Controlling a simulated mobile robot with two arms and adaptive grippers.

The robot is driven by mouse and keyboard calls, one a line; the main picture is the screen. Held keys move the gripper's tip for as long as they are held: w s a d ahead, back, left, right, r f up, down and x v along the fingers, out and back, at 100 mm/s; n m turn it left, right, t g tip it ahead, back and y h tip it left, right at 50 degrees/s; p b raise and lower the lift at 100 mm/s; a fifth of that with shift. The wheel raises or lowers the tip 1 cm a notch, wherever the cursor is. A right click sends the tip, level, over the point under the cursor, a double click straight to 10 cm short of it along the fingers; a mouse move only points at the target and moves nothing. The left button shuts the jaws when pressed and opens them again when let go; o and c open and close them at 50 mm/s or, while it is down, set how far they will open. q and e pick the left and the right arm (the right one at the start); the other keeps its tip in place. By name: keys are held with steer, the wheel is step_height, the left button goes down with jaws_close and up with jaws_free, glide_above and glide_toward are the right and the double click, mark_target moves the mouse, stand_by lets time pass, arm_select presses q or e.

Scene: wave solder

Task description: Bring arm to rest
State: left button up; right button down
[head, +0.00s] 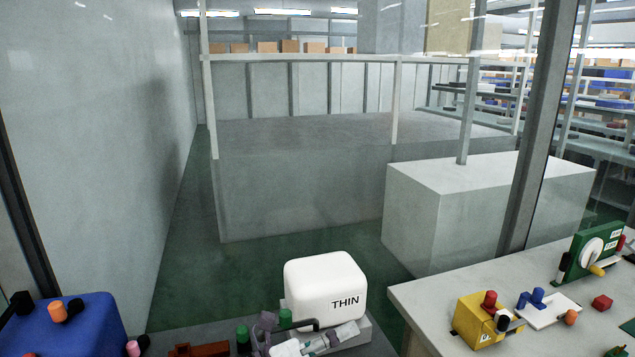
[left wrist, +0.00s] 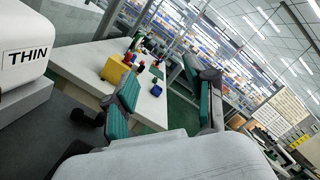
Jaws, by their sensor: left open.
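My left gripper (head: 336,336) is low in the middle of the head view, in front of the white box labelled THIN (head: 325,285). In the left wrist view its two fingers with teal pads stand wide apart, and the gap of the left gripper (left wrist: 168,82) is empty. The white THIN box (left wrist: 22,50) fills the left edge of that view, close to the gripper. I cannot tell if they touch. My right gripper is not in view.
A light table (head: 430,300) at right carries a yellow box (head: 478,322), a green device (head: 588,255) and small coloured parts. A blue box (head: 70,330) with knobs is at lower left. A grey block (head: 450,220) stands behind the table. Green floor lies beyond.

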arm_select(q)
steer(key=w+a+f+n+t+y, duration=0.1)
steer(key=a+n+t+y, duration=0.95)
steer(key=n, duration=0.95)
steer(key=s+a+f+n+g+y, duration=0.35)
steer(key=a+f+n+y, duration=0.25)
steer(key=a+f+n, duration=0.2)
steer(key=s+a+f+n+g, duration=0.35)
steer(key=s+f+g, duration=0.3)
steer(key=s, duration=0.65)
steer(key=s+a+f+n+g, duration=0.3)
steer(key=s+f+n+g, duration=0.3)
steer(key=s, duration=0.6)
step_height(320, 180, down, 32)
steer(key=s+m+b, duration=0.1)
steer(key=s+b, duration=0.1)
steer(key=b, duration=0.3)
steer(key=s+a+f+g+y+b, duration=0.1)
steer(key=s+a+f+b, duration=0.1)
steer(key=s+f, duration=1.4)
step_height(320, 180, down, 4)
steer(key=shift+a+g+b, duration=0.25)
steer(key=shift+g+b, duration=0.1)
steer(key=shift+b, duration=0.5)
